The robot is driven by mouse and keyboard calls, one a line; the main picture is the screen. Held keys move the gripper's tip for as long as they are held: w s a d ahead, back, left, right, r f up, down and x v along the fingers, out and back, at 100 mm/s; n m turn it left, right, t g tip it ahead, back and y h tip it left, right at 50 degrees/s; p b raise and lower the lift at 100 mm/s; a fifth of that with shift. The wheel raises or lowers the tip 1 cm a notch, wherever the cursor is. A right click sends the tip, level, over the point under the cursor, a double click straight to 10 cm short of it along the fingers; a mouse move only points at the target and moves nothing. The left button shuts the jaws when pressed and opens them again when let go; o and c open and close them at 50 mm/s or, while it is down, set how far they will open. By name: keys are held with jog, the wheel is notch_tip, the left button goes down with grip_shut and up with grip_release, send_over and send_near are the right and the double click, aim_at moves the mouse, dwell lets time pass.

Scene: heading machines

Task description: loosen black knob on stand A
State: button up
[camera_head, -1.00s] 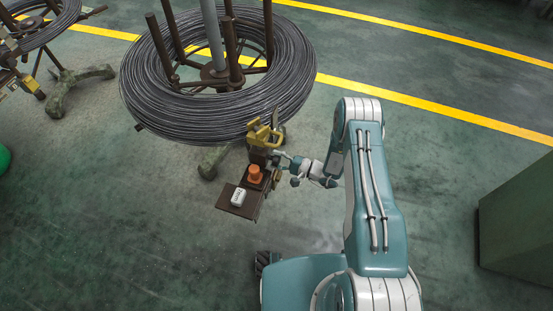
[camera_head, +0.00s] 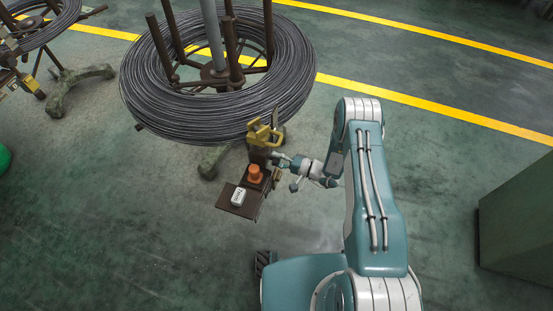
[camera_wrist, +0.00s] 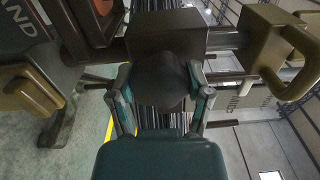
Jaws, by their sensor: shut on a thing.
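The stand (camera_head: 257,150) with the yellow handle on top stands in front of the large wire coil in the head view; I cannot read its letter. In the wrist view a dark rounded knob (camera_wrist: 160,78) sits below a brown block (camera_wrist: 166,34) of the stand. My gripper (camera_wrist: 160,98) is shut on this knob, one finger on each side. In the head view my gripper (camera_head: 276,160) reaches the stand's right side, and the knob is too small to make out there.
A brown plate (camera_head: 247,209) on the stand carries an orange part (camera_head: 254,174) and a white box (camera_head: 238,197). The wire coil (camera_head: 150,95) is close behind. A yellow handle (camera_wrist: 300,60) juts out at the right of the wrist view.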

jog(key=shift+s+f, duration=0.15)
jog(key=shift+f, duration=0.05)
jog(key=o, duration=1.1)
jog(key=shift+o, duration=0.2)
jog(key=shift+a, duration=0.1)
jog(key=shift+r, duration=0.1)
jog(key=v, duration=1.2)
jog(key=shift+r, duration=0.1)
